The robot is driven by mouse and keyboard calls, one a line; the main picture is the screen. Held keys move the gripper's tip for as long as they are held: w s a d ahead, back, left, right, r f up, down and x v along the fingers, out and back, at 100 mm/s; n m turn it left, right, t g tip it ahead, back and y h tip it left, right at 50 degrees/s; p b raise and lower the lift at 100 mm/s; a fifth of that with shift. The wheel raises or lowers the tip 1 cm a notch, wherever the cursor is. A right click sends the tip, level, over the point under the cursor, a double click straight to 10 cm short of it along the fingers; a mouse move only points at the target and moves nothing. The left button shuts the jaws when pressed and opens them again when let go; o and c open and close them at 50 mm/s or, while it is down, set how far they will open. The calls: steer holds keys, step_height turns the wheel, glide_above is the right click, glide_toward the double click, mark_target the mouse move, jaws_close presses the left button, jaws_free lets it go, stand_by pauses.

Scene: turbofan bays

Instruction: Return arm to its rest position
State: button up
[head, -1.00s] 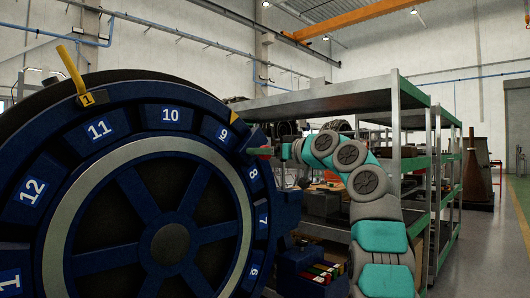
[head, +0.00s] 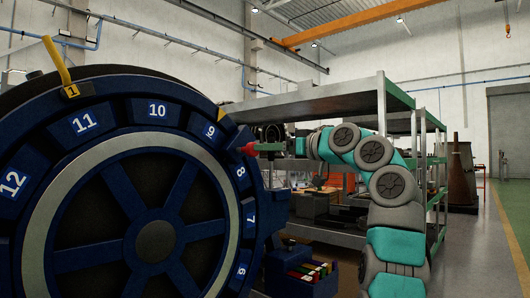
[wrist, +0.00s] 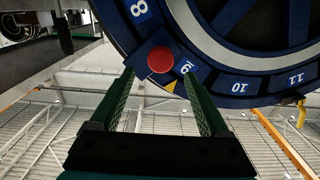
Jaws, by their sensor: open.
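A large dark blue wheel (head: 55,170) with numbered blocks around its rim fills the left of the head view. A red round knob (head: 248,149) sits at its right edge near block 9. In the wrist view the red knob (wrist: 160,60) shows on a blue block beside the 9, beyond my fingertips. My gripper (head: 262,147) is just right of the knob in the head view. In the wrist view my gripper (wrist: 158,75) has two green fingers spread apart with nothing held between them. My arm curves down at the right.
A yellow strap (head: 57,60) with a tag marked 1 stands on the wheel's top left. Green-posted metal shelving (head: 330,103) stands behind my arm. A dark blue bin (head: 313,284) with several coloured items is below it. Open floor lies at the far right.

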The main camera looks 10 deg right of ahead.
stand_by(0.4)
steer(key=s+a+f+m+g+h, duration=0.1)
steer(key=a+f+m+g, duration=0.15)
steer(key=f, duration=0.45)
steer(key=s+a+f+m+g+h, duration=0.1)
steer(key=a+f+m+g+h, duration=0.1)
steer(key=a+f+m, duration=0.3)
steer(key=s+a+f+n+g+h, duration=0.1)
steer(key=s+f+g, duration=0.1)
steer(key=s+f, duration=0.5)
steer(key=s+a+f+g+h, duration=0.15)
steer(key=s+f, duration=0.25)
steer(key=f, duration=0.5)
steer(key=s+d+f+g+h, duration=0.1)
steer(key=s+d+f+g, duration=0.1)
steer(key=s+f, duration=0.7)
steer(key=s+d+f+g+h, duration=0.2)
steer(key=s+f, duration=0.7)
steer(key=s, duration=0.7)
steer(key=s+d+f+g+h, duration=0.2)
steer(key=s+f+g, duration=0.2)
steer(key=s+f, duration=0.4)
steer(key=s, duration=0.5)
steer(key=shift+d+f+m+p, duration=0.25)
steer(key=shift+f+m+p, duration=0.1)
steer(key=shift+f, duration=0.05)
